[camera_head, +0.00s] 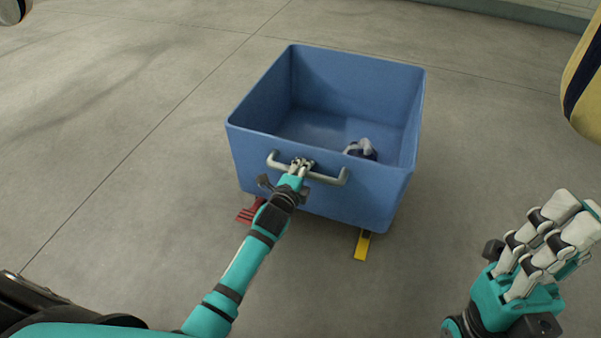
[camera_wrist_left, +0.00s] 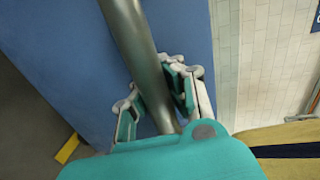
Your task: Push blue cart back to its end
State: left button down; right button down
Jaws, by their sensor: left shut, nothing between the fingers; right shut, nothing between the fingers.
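The blue cart (camera_head: 320,175) is an open-topped bin standing on the floor, with a grey bar handle (camera_head: 330,178) on its near wall. My left gripper (camera_head: 302,166) is shut at the left-middle part of this handle. In the left wrist view the handle bar (camera_wrist_left: 138,45) runs past the left gripper's fingers (camera_wrist_left: 160,100), close to the blue wall (camera_wrist_left: 60,60); I cannot tell whether they touch. My right gripper (camera_head: 565,215) is shut and empty, raised at the lower right, apart from the cart.
A small dark and white item (camera_head: 361,149) lies inside the cart. A red piece (camera_head: 250,212) and a yellow piece (camera_head: 362,244) show under its near edge. The concrete floor (camera_head: 110,130) is clear on the left. A yellow and dark object (camera_head: 583,90) stands at the right edge.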

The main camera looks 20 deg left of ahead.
pick_arm(q)
jog(key=c, duration=1.2)
grip_release()
jog(key=shift+w+r, duration=0.15)
jog(key=shift+w, duration=0.25)
jog(key=shift+o, duration=0.2)
jog(key=shift+s, duration=0.1)
jog(key=v, duration=1.1)
jog(key=shift+s, duration=0.35)
